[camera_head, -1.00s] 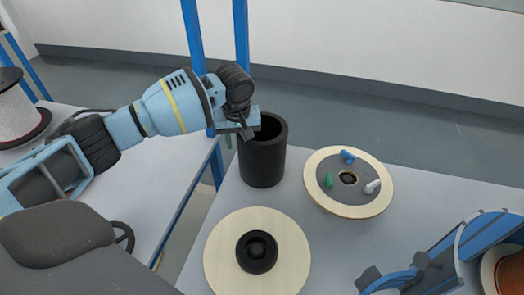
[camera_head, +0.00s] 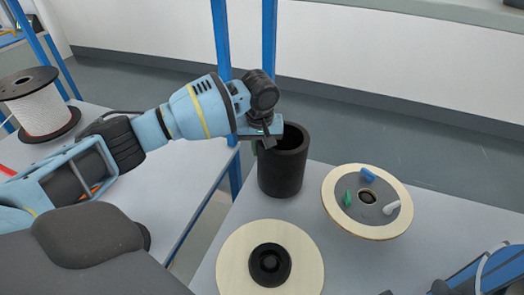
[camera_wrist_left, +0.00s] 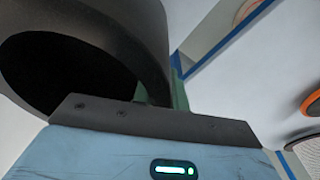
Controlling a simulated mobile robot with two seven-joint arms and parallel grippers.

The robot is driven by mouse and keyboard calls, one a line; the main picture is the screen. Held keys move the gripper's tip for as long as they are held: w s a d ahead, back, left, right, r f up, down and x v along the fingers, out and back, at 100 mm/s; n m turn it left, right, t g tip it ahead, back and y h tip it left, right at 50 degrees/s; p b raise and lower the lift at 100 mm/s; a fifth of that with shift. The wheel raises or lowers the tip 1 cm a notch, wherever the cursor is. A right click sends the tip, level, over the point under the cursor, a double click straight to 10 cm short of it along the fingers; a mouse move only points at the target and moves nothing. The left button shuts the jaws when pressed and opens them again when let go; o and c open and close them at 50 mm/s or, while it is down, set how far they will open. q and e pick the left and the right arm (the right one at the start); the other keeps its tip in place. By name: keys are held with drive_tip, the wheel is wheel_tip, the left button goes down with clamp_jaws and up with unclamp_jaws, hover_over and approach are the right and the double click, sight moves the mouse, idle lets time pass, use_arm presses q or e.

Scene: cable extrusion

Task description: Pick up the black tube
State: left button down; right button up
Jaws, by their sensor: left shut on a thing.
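The black tube (camera_head: 282,163) is an open-topped, thick-walled cylinder and stands upright at the far left edge of the grey table. I cannot tell whether its base touches the table. My left gripper (camera_head: 267,133) is at the left side of the tube's rim and is shut on its wall. In the left wrist view the tube's dark mouth (camera_wrist_left: 60,75) fills the upper left, with a gripper finger (camera_wrist_left: 150,121) against its rim. The other finger is mostly hidden. My right gripper is not in view.
A pale disc with a black hub (camera_head: 230,270) lies in front of the tube. A second disc with coloured pegs (camera_head: 338,222) is to its right. A white spool (camera_head: 40,108) sits on the left table. Blue posts (camera_head: 269,45) rise behind.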

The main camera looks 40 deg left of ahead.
use_arm(q)
drive_tip(key=s+a+r+p, duration=0.2)
drive_tip(key=s+a+r, duration=0.1)
drive_tip(key=s+a, duration=0.6)
drive_tip(key=shift+s+a+r, duration=0.35)
drive_tip(key=shift+s+a, duration=0.05)
drive_tip(key=shift+s, duration=1.4)
